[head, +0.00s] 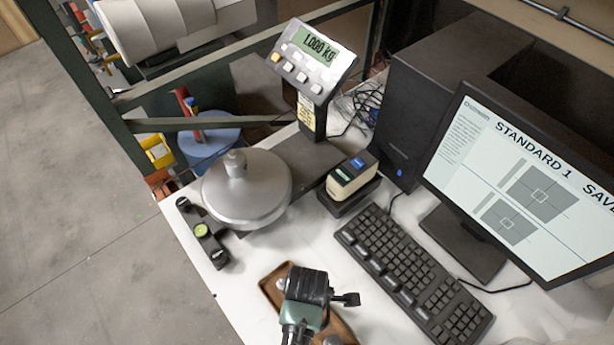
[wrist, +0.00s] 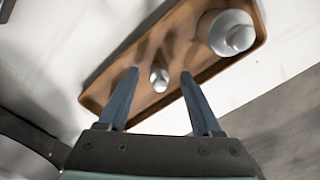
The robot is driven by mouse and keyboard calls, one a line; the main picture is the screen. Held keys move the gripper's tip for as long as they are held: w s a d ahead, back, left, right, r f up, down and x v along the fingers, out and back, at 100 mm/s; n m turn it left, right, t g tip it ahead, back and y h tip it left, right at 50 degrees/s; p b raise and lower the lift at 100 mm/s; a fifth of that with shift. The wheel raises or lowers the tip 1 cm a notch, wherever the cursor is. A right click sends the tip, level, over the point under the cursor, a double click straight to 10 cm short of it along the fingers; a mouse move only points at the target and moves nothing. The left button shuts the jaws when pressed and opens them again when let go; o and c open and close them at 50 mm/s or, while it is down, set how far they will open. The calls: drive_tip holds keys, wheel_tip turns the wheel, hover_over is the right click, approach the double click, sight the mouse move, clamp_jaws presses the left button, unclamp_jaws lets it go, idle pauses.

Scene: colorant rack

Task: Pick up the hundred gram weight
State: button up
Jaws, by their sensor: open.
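A wooden tray (wrist: 112,83) lies below my gripper in the wrist view. In it stand a small silver weight (wrist: 159,78) and a larger silver weight (wrist: 228,33); no markings are readable, and the small one fits the hundred gram weight. My gripper (wrist: 159,79) is open, with the small weight showing between its two fingers; whether they are down at its height I cannot tell. In the head view the tray (head: 268,285) is partly covered by my wrist, which hides the fingertips.
A scale pan (head: 265,190) carries a silver weight (head: 236,165), and its display (head: 315,50) reads 1.000 kg. A keyboard (head: 410,275) and monitor (head: 530,180) stand to the right. A small device (head: 350,178) and a black-green item (head: 208,240) are near the pan.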

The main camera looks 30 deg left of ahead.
clamp_jaws()
idle(0.3)
idle(0.3)
